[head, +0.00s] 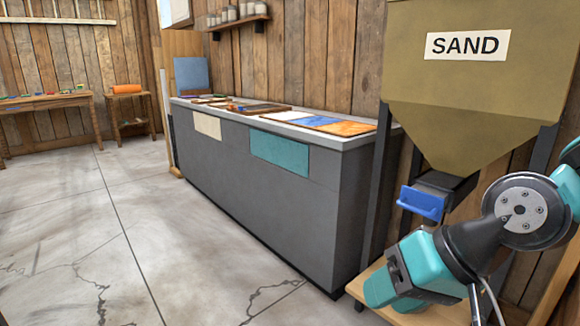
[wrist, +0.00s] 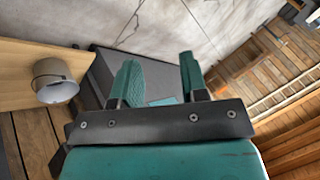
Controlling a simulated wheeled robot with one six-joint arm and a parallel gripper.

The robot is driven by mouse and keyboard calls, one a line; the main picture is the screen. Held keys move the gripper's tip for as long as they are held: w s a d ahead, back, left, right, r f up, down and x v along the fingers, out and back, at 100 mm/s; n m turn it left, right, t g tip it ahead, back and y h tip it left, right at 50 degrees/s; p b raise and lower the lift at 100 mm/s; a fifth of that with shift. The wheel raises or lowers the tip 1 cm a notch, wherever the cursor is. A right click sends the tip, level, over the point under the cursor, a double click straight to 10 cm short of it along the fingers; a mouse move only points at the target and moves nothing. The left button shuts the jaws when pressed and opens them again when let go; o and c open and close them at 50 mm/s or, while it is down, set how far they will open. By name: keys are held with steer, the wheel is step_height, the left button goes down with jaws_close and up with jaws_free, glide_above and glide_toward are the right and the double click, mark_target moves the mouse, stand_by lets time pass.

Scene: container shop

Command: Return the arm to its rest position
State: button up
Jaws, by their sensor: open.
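My arm (head: 480,240), teal and dark grey, fills the lower right of the head view, in front of the sand hopper's stand. I cannot make out my gripper's fingertips there. In the wrist view my gripper (wrist: 160,68) shows two teal fingers standing apart with nothing between them. Behind the fingers are the grey counter and the concrete floor. No object touches the fingers.
A hopper (head: 470,85) labelled SAND, with a blue-handled gate (head: 422,203), stands close to my arm. A long grey counter (head: 250,185) carries flat coloured panels. The floor (head: 110,235) at left is clear.

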steer(key=s+d+r+n+g+h, duration=0.25)
steer(key=s+n, duration=0.25)
steer(key=s, duration=0.3)
step_height(320, 180, up, 29)
steer(key=p, duration=2.9)
steer(key=shift+s+a+g+p, duration=0.3)
steer(key=shift+s+g+p, duration=0.05)
steer(key=shift+s+g, duration=0.1)
